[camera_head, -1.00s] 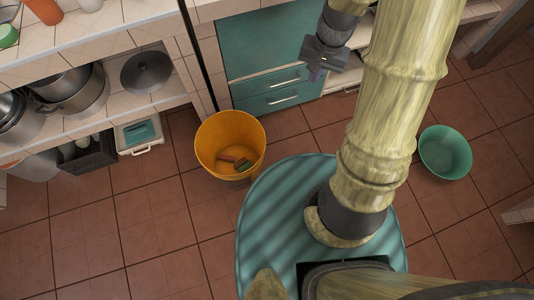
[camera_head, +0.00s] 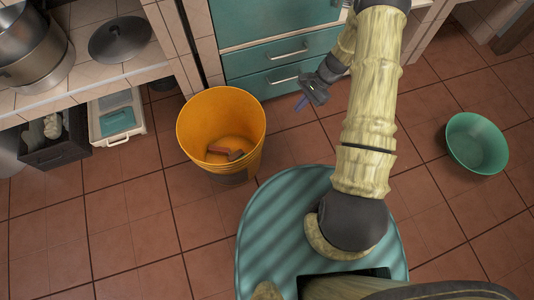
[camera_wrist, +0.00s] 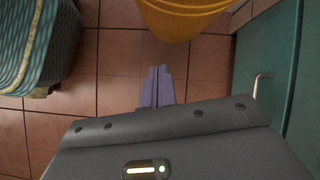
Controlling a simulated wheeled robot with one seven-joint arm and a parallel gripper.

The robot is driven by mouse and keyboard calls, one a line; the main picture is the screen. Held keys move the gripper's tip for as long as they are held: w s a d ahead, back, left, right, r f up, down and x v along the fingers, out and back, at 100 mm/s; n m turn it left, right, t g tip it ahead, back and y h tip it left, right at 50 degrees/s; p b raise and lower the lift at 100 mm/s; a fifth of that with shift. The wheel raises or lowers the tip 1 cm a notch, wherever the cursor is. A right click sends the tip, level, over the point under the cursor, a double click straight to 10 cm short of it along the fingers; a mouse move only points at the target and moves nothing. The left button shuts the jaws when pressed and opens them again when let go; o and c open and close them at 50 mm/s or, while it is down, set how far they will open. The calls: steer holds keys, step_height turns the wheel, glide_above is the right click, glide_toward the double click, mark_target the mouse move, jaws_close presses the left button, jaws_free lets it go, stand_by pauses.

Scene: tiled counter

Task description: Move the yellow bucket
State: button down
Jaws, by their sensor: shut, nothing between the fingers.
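The yellow bucket (camera_head: 236,165) stands upright on the tiled floor in the head view, in front of the counter and left of my base. Small reddish and grey items lie inside it. My gripper (camera_head: 301,103) is to the right of the bucket, apart from it, with its fingers shut and empty. In the wrist view the shut purple fingers (camera_wrist: 158,86) point at bare floor tiles, and the lower part of the bucket (camera_wrist: 182,22) shows at the top, beyond the fingertips. The bucket's rim is cut off in the wrist view.
A teal drawer cabinet (camera_head: 275,82) stands behind my gripper; its handle sticks out. A green bowl (camera_head: 477,144) sits on the floor at right. A white box (camera_head: 117,119) and a dark crate (camera_head: 58,150) are left of the bucket. Floor in front is clear.

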step_height(320, 180, down, 21)
steer(key=a+m+y+b, duration=0.1)
steer(key=m+y+b, duration=0.1)
steer(key=b, duration=0.7)
steer(key=shift+f+m+y, duration=0.2)
steer(key=shift+m+y, duration=0.1)
steer(key=shift+m, duration=0.5)
steer(key=b+x, duration=0.5)
steer(key=x, duration=0.5)
steer(key=shift+f+b, duration=0.2)
steer(key=shift+b, duration=0.15)
steer(key=a+b, duration=0.1)
steer(key=a, duration=0.2)
steer(key=shift+s+a+b, duration=0.1)
steer(key=shift+s+b, duration=0.2)
steer(key=shift+b, duration=0.1)
steer(key=shift+s+a+r, duration=0.15)
steer(key=shift+a+r, duration=0.05)
steer(key=shift+a, duration=0.15)
